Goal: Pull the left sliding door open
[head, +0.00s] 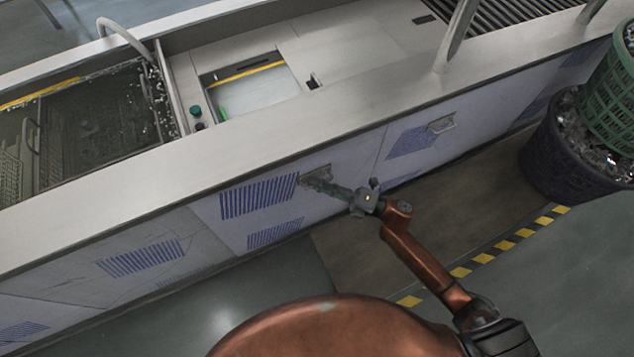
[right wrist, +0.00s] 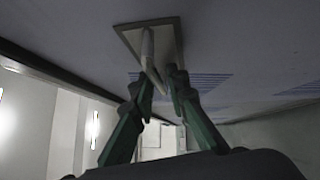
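The left sliding door (head: 212,220) is a pale panel with blue vent slots in the front of the long tank. Its metal handle (head: 316,170) sits near the panel's upper right, and shows as a curved bar on a plate in the right wrist view (right wrist: 147,45). My right gripper (head: 322,184) is at this handle. In the right wrist view, its two green fingers (right wrist: 160,85) lean together on either side of the bar's near end and appear shut on it. The fingertips' contact is small and dim. My left gripper is not in view.
A second handle (head: 441,124) is on the panel to the right. The tank's grey rim (head: 370,110) runs above the doors. A dark basket (head: 548,160) with a green basket (head: 610,95) stands at the right, beside yellow-black floor tape (head: 505,245). Open floor lies in front.

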